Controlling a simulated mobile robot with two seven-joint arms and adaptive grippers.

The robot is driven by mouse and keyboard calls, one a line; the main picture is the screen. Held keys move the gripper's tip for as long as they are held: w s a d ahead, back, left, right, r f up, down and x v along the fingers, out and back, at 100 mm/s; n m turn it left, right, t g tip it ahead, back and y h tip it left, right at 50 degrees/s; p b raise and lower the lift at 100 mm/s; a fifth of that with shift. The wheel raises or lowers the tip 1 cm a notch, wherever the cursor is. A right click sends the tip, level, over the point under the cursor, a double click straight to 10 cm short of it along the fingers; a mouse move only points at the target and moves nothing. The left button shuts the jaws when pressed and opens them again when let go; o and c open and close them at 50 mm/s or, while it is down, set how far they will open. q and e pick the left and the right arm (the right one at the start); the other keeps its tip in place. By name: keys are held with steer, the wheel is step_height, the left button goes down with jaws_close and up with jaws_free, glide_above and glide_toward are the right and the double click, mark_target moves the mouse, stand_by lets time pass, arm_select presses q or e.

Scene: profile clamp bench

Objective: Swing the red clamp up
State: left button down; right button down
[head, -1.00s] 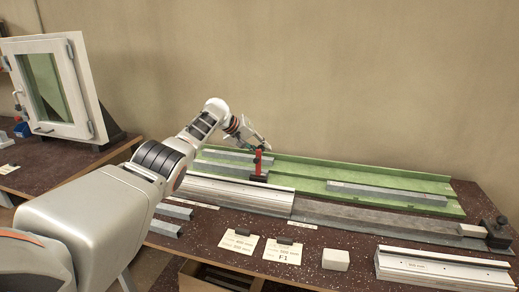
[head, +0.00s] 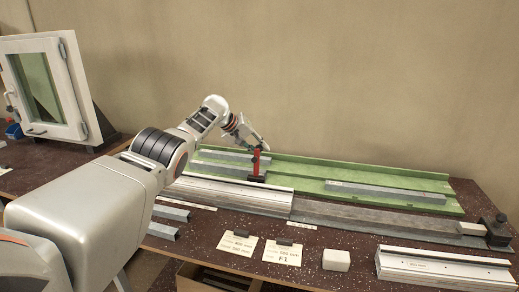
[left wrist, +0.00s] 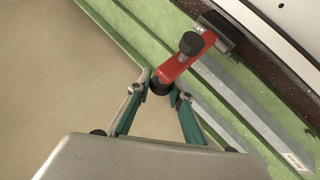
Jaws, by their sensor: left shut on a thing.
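The red clamp (head: 257,160) stands roughly upright on a dark base at the left part of the bench, at the back end of the white profile. My left gripper (head: 262,146) reaches down to its upper end from behind. In the left wrist view the red clamp lever (left wrist: 186,60) runs from a dark block to my left gripper (left wrist: 165,88). The teal fingers are shut on its end. A dark round knob (left wrist: 191,44) sits on the lever. My right gripper is in neither view.
A green tray (head: 435,180) with grey bars lies along the wall. A white profile (head: 230,193) lies in front of the clamp. An end stop (head: 496,232), a white block (head: 336,260) and label cards (head: 282,252) are on the bench. A window frame (head: 47,90) stands at left.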

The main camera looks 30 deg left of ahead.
arm_select(q)
steer(key=shift+s+f, duration=0.2)
steer(key=shift+f, duration=0.3)
steer(key=c, duration=2.1)
jaws_free()
steer(key=shift+c, duration=0.2)
steer(key=shift+r, duration=0.1)
steer(key=shift+w+a+r, duration=0.1)
steer(key=shift+r, duration=0.2)
steer(key=shift+r, duration=0.15)
steer(key=v, duration=1.1)
steer(key=shift+s+r, duration=0.15)
steer(key=shift+s, duration=0.1)
steer(key=shift+a, duration=0.1)
